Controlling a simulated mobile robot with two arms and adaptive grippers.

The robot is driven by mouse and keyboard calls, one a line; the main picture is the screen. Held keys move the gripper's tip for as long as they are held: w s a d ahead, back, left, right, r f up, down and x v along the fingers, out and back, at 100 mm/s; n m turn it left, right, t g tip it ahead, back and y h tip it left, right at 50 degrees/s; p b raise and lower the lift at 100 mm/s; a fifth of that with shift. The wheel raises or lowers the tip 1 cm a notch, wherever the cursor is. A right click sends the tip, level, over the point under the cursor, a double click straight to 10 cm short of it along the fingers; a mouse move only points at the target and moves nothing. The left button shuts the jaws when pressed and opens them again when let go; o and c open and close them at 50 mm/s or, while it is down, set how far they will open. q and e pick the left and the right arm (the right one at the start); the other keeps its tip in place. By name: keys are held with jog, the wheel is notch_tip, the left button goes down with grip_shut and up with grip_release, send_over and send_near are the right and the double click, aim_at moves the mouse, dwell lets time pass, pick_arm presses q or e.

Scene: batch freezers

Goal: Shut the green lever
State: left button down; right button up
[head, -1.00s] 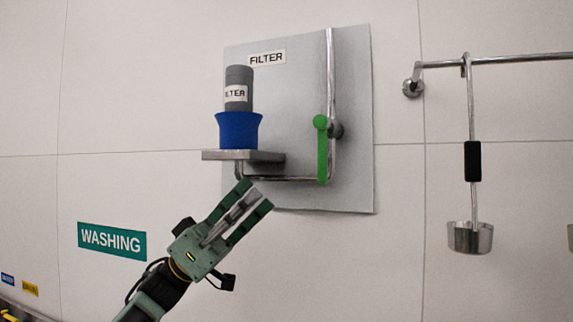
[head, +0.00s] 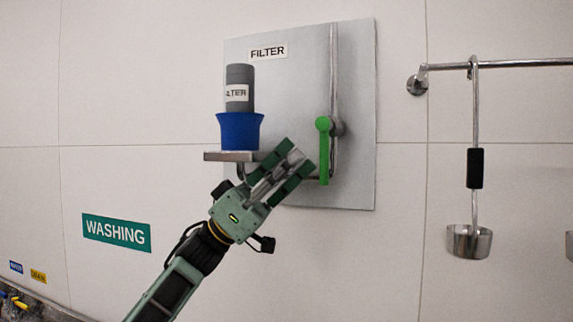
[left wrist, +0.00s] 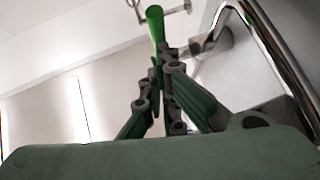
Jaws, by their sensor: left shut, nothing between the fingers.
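The green lever (head: 323,150) hangs straight down from its pivot on the vertical metal pipe of the filter panel (head: 355,100). In the left wrist view, the green lever (left wrist: 155,22) shows at the top, just beyond my fingertips. My left gripper (head: 297,158) is shut and empty, a little to the left of the lever's lower half. I cannot tell whether it touches the lever. My left gripper (left wrist: 166,52) hides part of the lever in the wrist view. My right gripper is not in view.
A blue cup (head: 239,132) with a grey filter cylinder (head: 239,76) stands on a small metal shelf (head: 214,156), close above my left gripper. The bottom pipe is partly hidden behind the gripper. A ladle (head: 470,242) hangs from a rail (head: 530,63) at right. The wall below the panel is clear.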

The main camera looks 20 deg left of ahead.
pick_arm(q)
jog(key=shift+f, duration=0.1)
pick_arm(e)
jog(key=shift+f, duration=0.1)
pick_arm(q)
jog(key=shift+d+f+t+b, duration=0.1)
jog(key=shift+d+t+b, duration=0.2)
jog(key=shift+b, duration=0.15)
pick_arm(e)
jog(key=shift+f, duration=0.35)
